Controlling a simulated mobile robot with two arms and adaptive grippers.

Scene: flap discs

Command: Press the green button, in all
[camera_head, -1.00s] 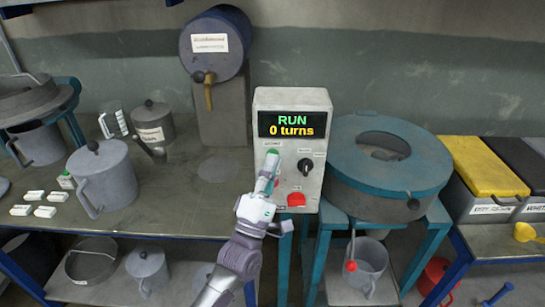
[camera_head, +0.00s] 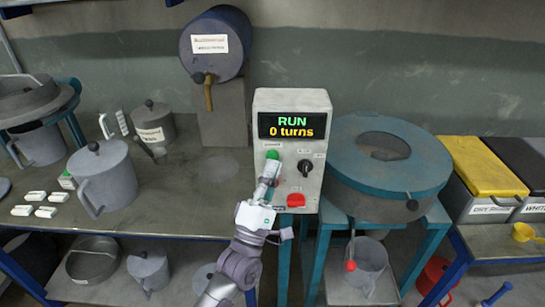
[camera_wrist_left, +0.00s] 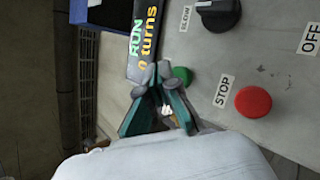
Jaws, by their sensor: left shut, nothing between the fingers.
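The green button (camera_head: 272,155) is on the front of a grey control box (camera_head: 262,101), below a display (camera_head: 291,125) reading "RUN" and "0 turns". My left gripper (camera_head: 269,168) is shut and empty, its tips just below the button in the head view. In the left wrist view the green button (camera_wrist_left: 183,75) shows beside the tips of the left gripper (camera_wrist_left: 156,72), partly behind them. I cannot tell whether they touch it. My right gripper is not in view.
A black knob (camera_head: 305,167) and a red button (camera_head: 296,200) are on the same panel; the wrist view shows a "STOP" label by the red button (camera_wrist_left: 253,102). A round teal-topped machine (camera_head: 345,160) stands right of the box. A grey jug (camera_head: 108,180) stands on the left bench.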

